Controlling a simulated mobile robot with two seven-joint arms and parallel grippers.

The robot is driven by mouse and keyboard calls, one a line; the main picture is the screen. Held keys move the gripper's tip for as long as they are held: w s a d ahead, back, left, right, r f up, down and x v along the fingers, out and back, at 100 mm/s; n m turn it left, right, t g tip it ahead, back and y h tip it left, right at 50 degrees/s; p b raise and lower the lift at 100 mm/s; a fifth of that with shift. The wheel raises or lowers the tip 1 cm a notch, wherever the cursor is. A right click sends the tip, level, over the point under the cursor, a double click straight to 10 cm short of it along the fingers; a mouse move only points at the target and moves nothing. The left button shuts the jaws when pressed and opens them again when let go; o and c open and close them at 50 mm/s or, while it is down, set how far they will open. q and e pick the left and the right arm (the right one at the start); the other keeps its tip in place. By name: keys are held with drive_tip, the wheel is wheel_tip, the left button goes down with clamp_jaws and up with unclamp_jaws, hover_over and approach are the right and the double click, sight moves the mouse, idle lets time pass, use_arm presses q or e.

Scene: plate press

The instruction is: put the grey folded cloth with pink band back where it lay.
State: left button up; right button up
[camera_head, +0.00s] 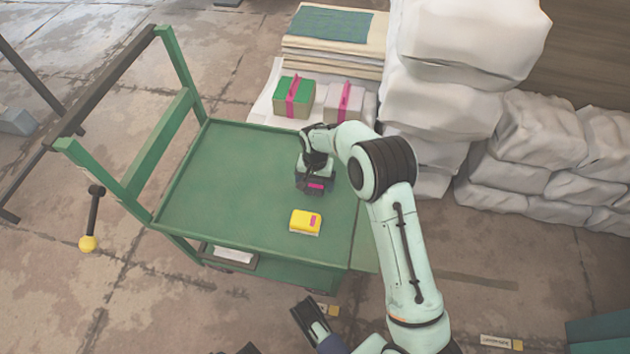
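A yellow folded cloth (305,222) with a pink patch lies nearer, at the cart's front right. My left gripper (312,322) is low in the picture, off the cart's front edge; its opening is unclear.
Behind the cart stand a green-topped box (293,97) and a pale box (343,103), both with pink bands. Stacked boards (335,50) and white sacks (440,110) rise behind and right. The cart's green handle frame (160,140) is at left. The cart top's left half is clear.

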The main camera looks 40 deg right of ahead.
sight(315, 182)
wheel_tip(315, 182, up, 5)
drive_tip(key=shift+f+p, duration=0.15)
drive_tip(key=shift+p, duration=0.5)
use_arm(q)
drive_tip(key=shift+g, duration=0.4)
drive_tip(key=shift+s+d+r+p, duration=0.3)
drive_tip(key=shift+s+d+r, duration=0.05)
drive_tip(key=shift+r, duration=0.3)
drive_tip(key=shift+s+d+r+p, duration=0.25)
drive_tip(key=shift+s+d+r, duration=0.15)
drive_tip(key=shift+r, duration=0.2)
drive_tip(key=shift+s+d+r+p, duration=0.3)
drive_tip(key=shift+s+r, duration=0.05)
drive_tip(key=shift+r, duration=0.3)
use_arm(e)
wheel_tip(315, 182, up, 8)
drive_tip(key=shift+f, duration=0.2)
